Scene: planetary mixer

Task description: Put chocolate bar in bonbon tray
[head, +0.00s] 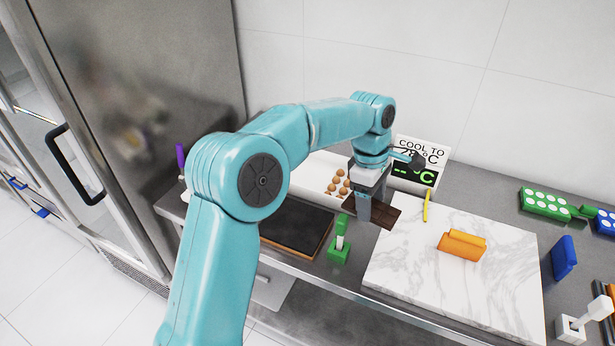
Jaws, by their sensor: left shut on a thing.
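My left gripper (366,212) is shut on a dark brown chocolate bar (384,215), above the counter at the left edge of the marble slab. The bar is flat, and the gripper's fingers cover part of it. Behind the gripper, a white tray (312,172) holds several brown round pieces (341,182); my arm hides part of it. At the far right a green tray (545,203) has several white round spots. I cannot tell which one is the bonbon tray. My right gripper is out of view.
A white marble slab (400,278) bears an orange block (462,245) and a yellow stick (426,206). A green-based tool (339,247) stands beside a dark tray (292,226). A sign (420,150) stands behind. A blue object (564,257) stands right of the slab.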

